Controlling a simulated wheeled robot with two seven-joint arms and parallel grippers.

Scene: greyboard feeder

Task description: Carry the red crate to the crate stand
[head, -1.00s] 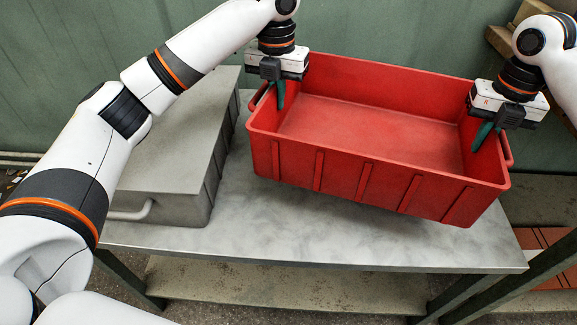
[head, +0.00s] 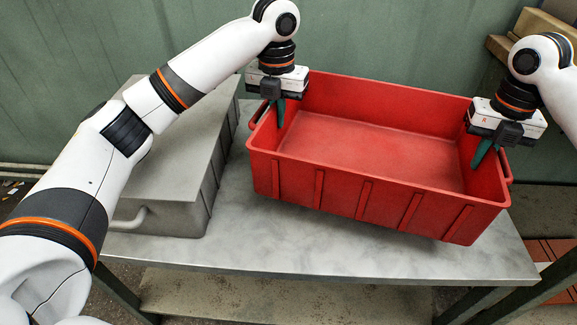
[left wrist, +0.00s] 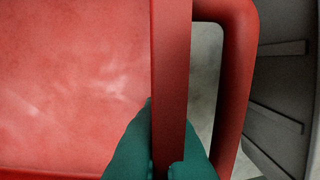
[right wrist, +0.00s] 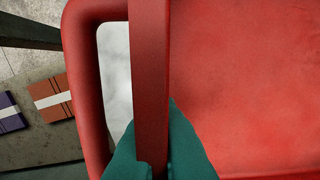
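The red crate (head: 365,145) is an empty, open box with a loop handle at each short end. It is level over a grey-topped table (head: 300,240); a shadow lies under it, and I cannot tell for sure whether it touches. My left gripper (head: 279,108) is shut on the crate's left end wall, with teal fingers on both sides of the rim in the left wrist view (left wrist: 165,145). My right gripper (head: 484,150) is shut on the right end wall, likewise in the right wrist view (right wrist: 155,150). I cannot tell whether this table is the crate stand.
A grey case (head: 170,185) with a handle stands on the table close to the crate's left. Shelving with cardboard boxes (head: 548,28) is at the back right. Orange and purple packs (right wrist: 50,97) lie lower down beyond the right end. The table's front strip is clear.

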